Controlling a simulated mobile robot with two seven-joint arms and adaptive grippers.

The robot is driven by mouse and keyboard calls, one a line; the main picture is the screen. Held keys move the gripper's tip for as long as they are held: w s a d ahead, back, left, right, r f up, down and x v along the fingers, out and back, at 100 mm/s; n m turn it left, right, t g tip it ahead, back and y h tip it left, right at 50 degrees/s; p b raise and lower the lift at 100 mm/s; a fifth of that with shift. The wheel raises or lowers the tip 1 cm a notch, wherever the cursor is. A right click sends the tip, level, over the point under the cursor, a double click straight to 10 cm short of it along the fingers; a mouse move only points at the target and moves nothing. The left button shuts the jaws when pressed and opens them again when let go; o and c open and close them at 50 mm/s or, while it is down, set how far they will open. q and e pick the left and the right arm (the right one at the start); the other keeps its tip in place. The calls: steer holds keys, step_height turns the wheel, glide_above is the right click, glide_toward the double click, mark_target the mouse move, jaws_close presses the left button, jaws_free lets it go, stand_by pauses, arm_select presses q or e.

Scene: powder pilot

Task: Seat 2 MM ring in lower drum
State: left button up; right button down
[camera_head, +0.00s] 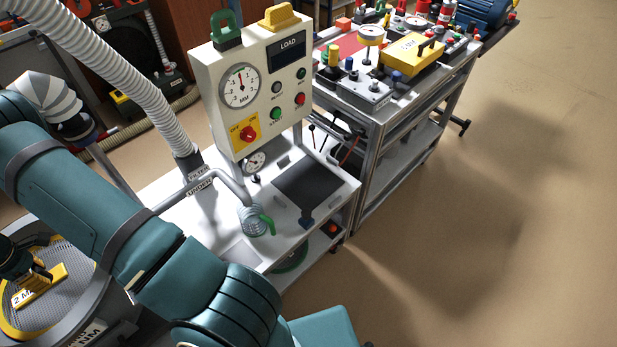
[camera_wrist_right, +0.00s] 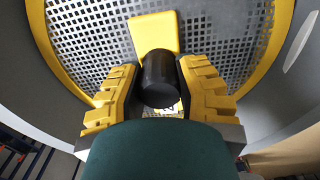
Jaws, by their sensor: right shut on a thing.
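The 2 MM ring is a perforated grey disc with a yellow rim (camera_head: 68,302) and a yellow bar labelled "2 M…" across it, at the lower left of the head view. It also fills the top of the right wrist view (camera_wrist_right: 95,42). My right gripper (camera_head: 36,280) is shut on the ring's black cylindrical grip, between its yellow fingers in the wrist view (camera_wrist_right: 158,78). The grey drum (camera_head: 88,335) surrounds the ring, with its curved wall beside the rim in the wrist view (camera_wrist_right: 22,70). Whether the ring rests fully down cannot be told. My left gripper is not in view.
A cream control box (camera_head: 247,95) with dial and buttons stands on a white bench (camera_head: 180,222) beyond my arm. A cluttered tool cart (camera_head: 400,110) stands behind. Floor at right is clear.

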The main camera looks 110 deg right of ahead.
steer(key=shift+f+b, duration=0.55)
steer(key=shift+f, duration=0.3)
steer(key=c, duration=0.7)
jaws_free()
steer(key=shift+o, duration=0.3)
steer(key=c, duration=0.3)
steer(key=shift+c, duration=0.2)
